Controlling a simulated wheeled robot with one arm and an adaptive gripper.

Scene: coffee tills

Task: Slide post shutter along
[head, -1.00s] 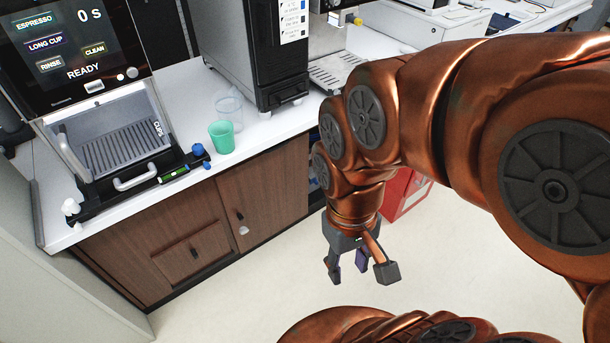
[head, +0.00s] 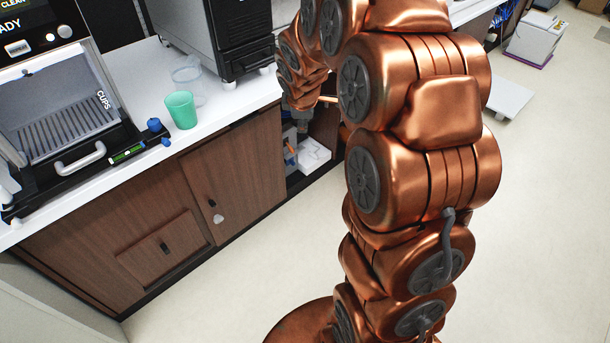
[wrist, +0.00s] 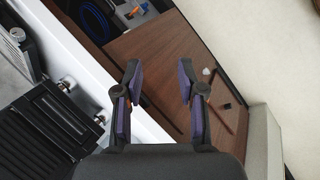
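The brown wooden shutter (head: 235,175) is the cabinet front panel under the white counter. It has a small dark handle (head: 212,203) with a white piece just below. To its right is an open bay (head: 308,155) with things inside. No contact with the shutter is visible.
The white counter (head: 150,70) carries a coffee machine (head: 60,100), a green cup (head: 181,109), a clear cup and a dark machine (head: 215,30). In the wrist view the counter edge (wrist: 85,50) runs close left of the fingers. The floor (head: 240,260) in front is clear.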

